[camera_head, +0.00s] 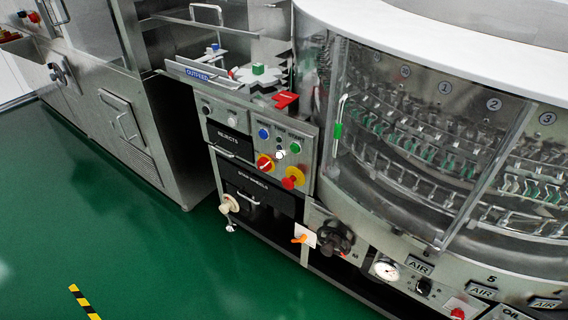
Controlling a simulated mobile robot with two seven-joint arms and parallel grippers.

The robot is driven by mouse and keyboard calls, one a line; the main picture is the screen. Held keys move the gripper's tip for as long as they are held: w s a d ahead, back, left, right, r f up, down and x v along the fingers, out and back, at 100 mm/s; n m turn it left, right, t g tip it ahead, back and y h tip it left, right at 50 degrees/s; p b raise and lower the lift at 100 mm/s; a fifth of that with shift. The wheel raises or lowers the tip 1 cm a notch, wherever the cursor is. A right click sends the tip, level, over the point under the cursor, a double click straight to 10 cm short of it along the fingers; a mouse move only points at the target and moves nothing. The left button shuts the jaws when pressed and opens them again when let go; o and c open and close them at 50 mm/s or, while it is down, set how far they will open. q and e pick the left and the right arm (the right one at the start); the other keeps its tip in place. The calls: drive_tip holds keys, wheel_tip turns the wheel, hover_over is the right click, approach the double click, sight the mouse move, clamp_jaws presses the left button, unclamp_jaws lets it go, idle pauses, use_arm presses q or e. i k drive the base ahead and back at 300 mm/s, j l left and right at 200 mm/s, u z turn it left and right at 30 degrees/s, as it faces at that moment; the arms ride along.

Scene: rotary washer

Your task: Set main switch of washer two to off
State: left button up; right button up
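A control panel (287,141) stands at the front of a machine in the middle of the view. I cannot read which washer the panel belongs to. Neither of my grippers is in view.
A round glass-fronted washer (430,140) fills the right side. A steel cabinet (100,95) stands left. The green floor (140,235) in front is clear.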

sight(264, 164)
drive_tip(key=i+j+z, duration=0.1)
drive_tip(key=j+z, duration=0.3)
drive_tip(key=i+j+z, duration=0.1)
drive_tip(key=z, duration=0.25)
drive_tip(key=j+z, duration=0.4)
drive_tip(key=j, duration=0.2)
drive_tip(key=j+z, duration=0.4)
drive_tip(key=j, duration=0.25)
